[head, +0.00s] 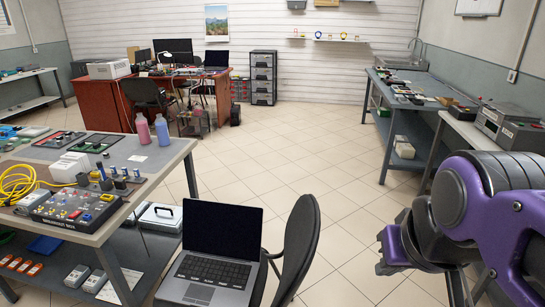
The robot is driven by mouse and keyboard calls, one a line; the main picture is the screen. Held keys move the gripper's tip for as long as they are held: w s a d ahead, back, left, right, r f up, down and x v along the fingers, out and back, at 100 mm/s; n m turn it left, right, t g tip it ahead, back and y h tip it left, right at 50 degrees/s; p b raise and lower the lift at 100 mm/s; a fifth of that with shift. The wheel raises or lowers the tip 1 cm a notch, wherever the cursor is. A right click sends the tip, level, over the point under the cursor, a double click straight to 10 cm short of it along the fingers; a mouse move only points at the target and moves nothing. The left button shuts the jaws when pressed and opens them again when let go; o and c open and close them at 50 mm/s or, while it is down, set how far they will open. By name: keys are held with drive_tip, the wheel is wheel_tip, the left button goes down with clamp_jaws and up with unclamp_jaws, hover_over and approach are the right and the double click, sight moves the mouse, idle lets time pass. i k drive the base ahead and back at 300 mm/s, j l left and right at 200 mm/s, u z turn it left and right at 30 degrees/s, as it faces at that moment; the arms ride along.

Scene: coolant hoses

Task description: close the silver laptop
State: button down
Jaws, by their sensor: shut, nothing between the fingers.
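The silver laptop (215,255) is at the bottom centre of the head view. It stands open, with its dark screen (223,229) raised steeply behind the keyboard (213,270). Its front edge is close to the bottom of the picture. What it rests on is mostly hidden. My purple and black arm is at the right, well apart from the laptop, with floor and a chair between them. I cannot make out my gripper's fingers in this view.
A black chair (299,243) stands right beside the laptop's right side. A cluttered workbench (164,160) is to the left, with a white case (159,217) on its lower shelf. Tiled floor (290,150) is open beyond. Another bench (440,110) lines the right wall.

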sight(228, 229)
drive_tip(key=i+l+u, duration=0.2)
drive_tip(key=l, duration=0.2)
drive_tip(key=l+u, duration=0.15)
drive_tip(key=l, duration=0.25)
drive_tip(key=i+l+u, duration=0.2)
drive_tip(key=l, duration=0.15)
drive_tip(key=i+l+u, duration=0.2)
drive_tip(key=l, duration=0.15)
drive_tip(key=i+l+u, duration=0.35)
drive_tip(key=i+l, duration=0.2)
drive_tip(key=i+l+u, duration=0.15)
drive_tip(key=l, duration=0.2)
drive_tip(key=i+l+u, duration=0.35)
drive_tip(key=l, duration=0.45)
drive_tip(key=i+l+u, duration=0.2)
drive_tip(key=l, duration=0.25)
drive_tip(key=i+l+u, duration=0.15)
drive_tip(key=l, duration=0.3)
drive_tip(key=i+l+u, duration=0.2)
drive_tip(key=l, duration=0.25)
drive_tip(key=i+l+u, duration=0.15)
drive_tip(key=l, duration=0.25)
drive_tip(key=i+l+u, duration=0.15)
drive_tip(key=l, duration=0.25)
drive_tip(key=i+l+u, duration=0.2)
drive_tip(key=l, duration=0.15)
drive_tip(key=i+l+u, duration=0.25)
drive_tip(key=k+l, duration=0.05)
drive_tip(key=k, duration=0.05)
